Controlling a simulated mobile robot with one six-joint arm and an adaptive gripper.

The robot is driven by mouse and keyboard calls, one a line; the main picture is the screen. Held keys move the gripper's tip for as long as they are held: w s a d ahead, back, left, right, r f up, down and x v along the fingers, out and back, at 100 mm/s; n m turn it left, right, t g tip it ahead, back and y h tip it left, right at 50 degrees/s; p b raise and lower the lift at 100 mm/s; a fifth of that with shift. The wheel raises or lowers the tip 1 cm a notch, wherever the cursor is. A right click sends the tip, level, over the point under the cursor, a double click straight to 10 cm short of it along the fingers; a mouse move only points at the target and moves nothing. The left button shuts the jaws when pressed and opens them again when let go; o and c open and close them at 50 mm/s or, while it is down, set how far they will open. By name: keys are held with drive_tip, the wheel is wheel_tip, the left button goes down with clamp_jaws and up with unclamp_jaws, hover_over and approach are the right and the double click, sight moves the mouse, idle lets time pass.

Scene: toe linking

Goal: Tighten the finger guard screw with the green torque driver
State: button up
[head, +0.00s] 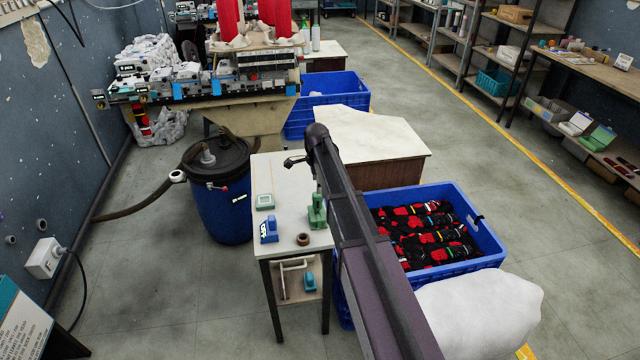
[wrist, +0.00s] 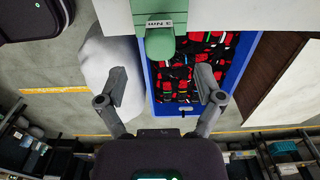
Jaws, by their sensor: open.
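A green tool with a blocky base and upright handle (head: 317,212), seemingly the green torque driver, stands on the narrow white side table (head: 290,180). In the wrist view the green tool (wrist: 160,42) bears a label that seems to read 3 Nm upside down. My gripper (wrist: 160,88) is open and empty, its two fingers spread wide. The green tool lies ahead of the gap between them, and I see no contact. In the head view my arm reaches over the table and largely hides the gripper. I cannot make out the finger guard screw.
A blue tool (head: 269,230), a small green-grey device (head: 265,201) and a brown ring (head: 303,239) share the side table. A blue crate of socks (head: 484,238) and a white sack (head: 480,310) stand right. A blue barrel (head: 216,205) stands left; machinery (head: 245,62) is behind.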

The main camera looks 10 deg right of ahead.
sight(317, 197)
drive_tip(key=shift+f+b, duration=4)
drive_tip(key=shift+f, duration=0.3)
clamp_jaws()
drive_tip(key=c, duration=0.9)
unclamp_jaws()
clamp_jaws()
drive_tip(key=shift+r+p, duration=1.3)
drive_tip(key=shift+r+p, duration=2.3)
drive_tip(key=shift+r, duration=0.05)
